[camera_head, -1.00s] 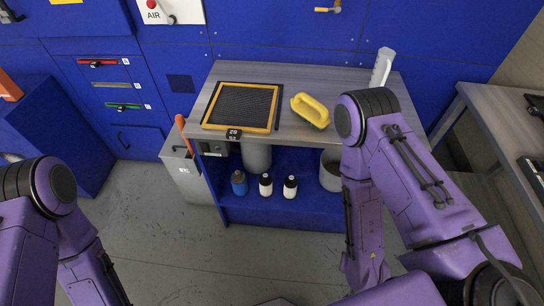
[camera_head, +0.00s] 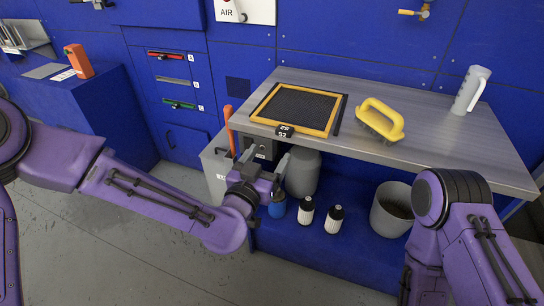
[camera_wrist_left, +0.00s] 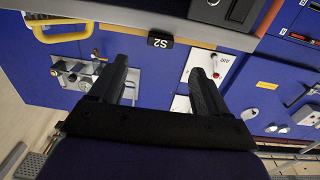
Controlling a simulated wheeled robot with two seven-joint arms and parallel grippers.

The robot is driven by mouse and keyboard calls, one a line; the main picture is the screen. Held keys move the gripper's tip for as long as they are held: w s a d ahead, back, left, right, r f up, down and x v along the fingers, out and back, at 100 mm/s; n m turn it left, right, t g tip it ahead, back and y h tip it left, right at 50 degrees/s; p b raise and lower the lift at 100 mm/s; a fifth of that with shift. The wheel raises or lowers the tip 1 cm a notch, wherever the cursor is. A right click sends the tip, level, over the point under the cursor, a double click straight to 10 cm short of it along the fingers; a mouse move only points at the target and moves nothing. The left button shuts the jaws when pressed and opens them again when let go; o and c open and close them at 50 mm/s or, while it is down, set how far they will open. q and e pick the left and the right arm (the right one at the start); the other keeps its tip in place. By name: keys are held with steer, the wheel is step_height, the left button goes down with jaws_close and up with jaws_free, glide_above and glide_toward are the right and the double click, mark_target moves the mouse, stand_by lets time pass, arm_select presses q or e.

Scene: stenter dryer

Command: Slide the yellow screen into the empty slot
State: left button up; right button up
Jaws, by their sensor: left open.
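The yellow-framed screen (camera_head: 297,108) with dark mesh lies flat on the grey bench top, its black S2 tag (camera_head: 285,131) at the front edge. In the left wrist view the tag (camera_wrist_left: 160,41) shows just beyond and between the fingertips. My left gripper (camera_head: 264,162) is open and empty, in front of and below the bench's front edge, apart from the screen. The blue cabinet at left has a red-handled slot (camera_head: 166,54), a grey strip (camera_head: 173,80) and a green-handled slot (camera_head: 180,104); I cannot tell how deep the grey one is. My right gripper is out of view.
A yellow-handled brush (camera_head: 381,118) and a white jug (camera_head: 470,90) stand on the bench (camera_head: 420,105). Below are bottles (camera_head: 306,210), a grey bucket (camera_head: 392,208) and a grey cylinder (camera_head: 303,175). A grey bin with an orange-handled tool (camera_head: 229,130) stands left of the bench.

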mark_target(282, 134)
arm_select(q)
steer(key=x, duration=0.8)
steer(key=shift+w+d+f+p, duration=0.1)
steer(key=shift+w+p, duration=0.25)
steer(key=shift+p, duration=0.05)
steer(key=c, duration=1.3)
steer(key=shift+o, duration=0.2)
steer(key=shift+v, duration=2.75)
steer(key=o, duration=1.2)
steer(key=shift+o, duration=0.2)
